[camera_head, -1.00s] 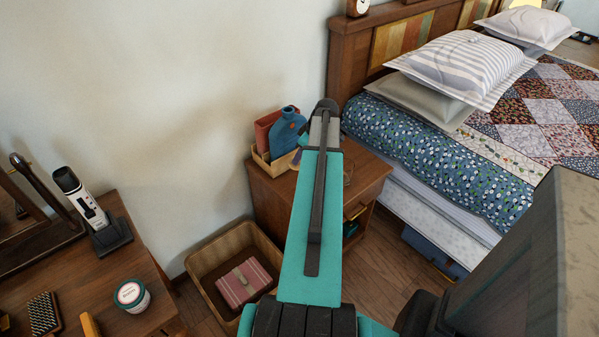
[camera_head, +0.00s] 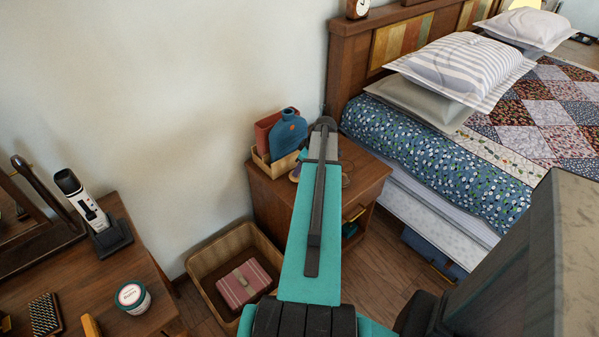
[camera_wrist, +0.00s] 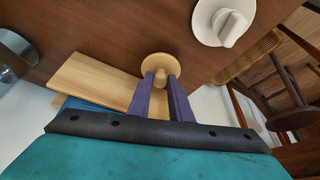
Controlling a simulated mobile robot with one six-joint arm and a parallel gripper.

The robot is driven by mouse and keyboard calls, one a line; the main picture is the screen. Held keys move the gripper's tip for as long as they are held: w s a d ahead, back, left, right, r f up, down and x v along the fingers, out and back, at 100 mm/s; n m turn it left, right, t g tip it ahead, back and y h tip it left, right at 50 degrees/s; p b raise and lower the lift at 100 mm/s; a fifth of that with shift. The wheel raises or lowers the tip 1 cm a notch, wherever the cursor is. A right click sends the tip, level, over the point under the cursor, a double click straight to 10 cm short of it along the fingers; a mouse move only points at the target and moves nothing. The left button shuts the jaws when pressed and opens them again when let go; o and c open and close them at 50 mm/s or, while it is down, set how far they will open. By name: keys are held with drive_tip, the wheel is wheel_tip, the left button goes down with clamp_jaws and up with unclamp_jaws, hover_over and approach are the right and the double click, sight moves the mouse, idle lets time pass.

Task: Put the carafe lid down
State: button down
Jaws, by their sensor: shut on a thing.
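In the wrist view, the carafe lid (camera_wrist: 158,62) is a small round light-wood disc with a knob. My gripper (camera_wrist: 163,80) has its two purple fingers closed on the knob. The disc is close over a brown wooden surface (camera_wrist: 120,30); I cannot tell if it touches.
A white round object (camera_wrist: 222,22) with a raised grip is near the lid. A light wooden tray (camera_wrist: 95,78) lies close on the left. In the head view, a blue bottle (camera_head: 288,132) stands in a wooden holder at the nightstand's back, with the bed to the right.

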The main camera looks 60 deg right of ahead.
drive_tip(key=shift+f, duration=0.95)
drive_tip(key=shift+f, duration=0.15)
drive_tip(key=c, duration=1.6)
unclamp_jaws()
drive_tip(key=shift+b+v, duration=0.55)
drive_tip(key=shift+v, duration=5.65)
drive_tip(key=shift+w, duration=0.1)
